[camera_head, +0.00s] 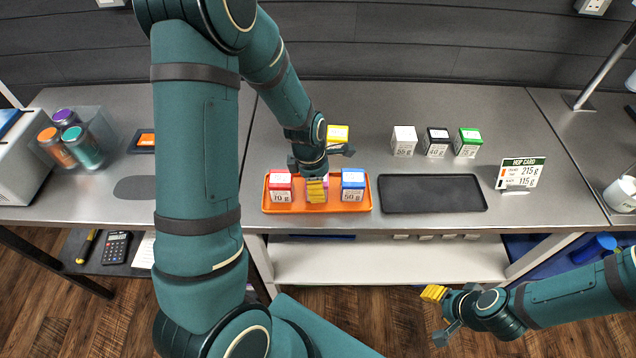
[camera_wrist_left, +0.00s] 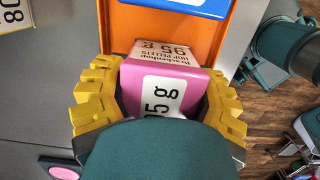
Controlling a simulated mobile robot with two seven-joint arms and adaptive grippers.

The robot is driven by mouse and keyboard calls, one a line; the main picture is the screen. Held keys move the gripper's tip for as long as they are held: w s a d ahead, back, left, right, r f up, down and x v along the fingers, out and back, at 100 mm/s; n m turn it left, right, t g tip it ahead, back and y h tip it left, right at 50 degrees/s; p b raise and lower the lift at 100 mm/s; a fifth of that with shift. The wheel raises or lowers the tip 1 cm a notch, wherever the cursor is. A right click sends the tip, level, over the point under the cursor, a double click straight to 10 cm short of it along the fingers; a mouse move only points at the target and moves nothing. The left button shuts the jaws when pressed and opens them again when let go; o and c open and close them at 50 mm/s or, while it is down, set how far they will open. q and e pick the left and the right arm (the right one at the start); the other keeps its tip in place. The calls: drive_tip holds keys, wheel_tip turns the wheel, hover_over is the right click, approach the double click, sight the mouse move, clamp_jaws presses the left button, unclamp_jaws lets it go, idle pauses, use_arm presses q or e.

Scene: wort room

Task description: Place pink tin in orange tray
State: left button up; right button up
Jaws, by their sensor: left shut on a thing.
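The pink tin (camera_wrist_left: 134,88) has a white label reading 95 g. In the left wrist view it sits between the yellow fingers of my left gripper (camera_wrist_left: 160,105), which is shut on it. In the head view this gripper (camera_head: 317,190) is over the middle of the orange tray (camera_head: 318,208) and hides most of the tin. The tin is between a red tin (camera_head: 280,188) and a blue tin (camera_head: 353,186). I cannot tell whether it touches the tray floor. My right gripper (camera_head: 436,315) is low at the right, in front of the bench, with no object visible in it.
An empty black tray (camera_head: 432,194) lies right of the orange tray. A yellow tin (camera_head: 338,135) stands behind the orange tray. White (camera_head: 404,141), black (camera_head: 436,143) and green (camera_head: 467,143) tins stand farther right. A hop card (camera_head: 520,173) stands near the bench's front edge.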

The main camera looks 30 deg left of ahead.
use_arm(q)
drive_tip(key=shift+f, duration=0.15)
drive_tip(key=o, duration=1.3)
drive_tip(key=shift+r, duration=0.35)
drive_tip(key=r, duration=0.3)
drive_tip(key=a+r+p, duration=0.1)
drive_tip(key=r, duration=0.3)
drive_tip(key=s+r+p, duration=0.1)
drive_tip(key=r, duration=0.3)
drive_tip(key=shift+a+r, duration=0.2)
drive_tip(key=shift+r, duration=0.05)
drive_tip(key=shift+w, duration=0.1)
drive_tip(key=shift+f, duration=0.1)
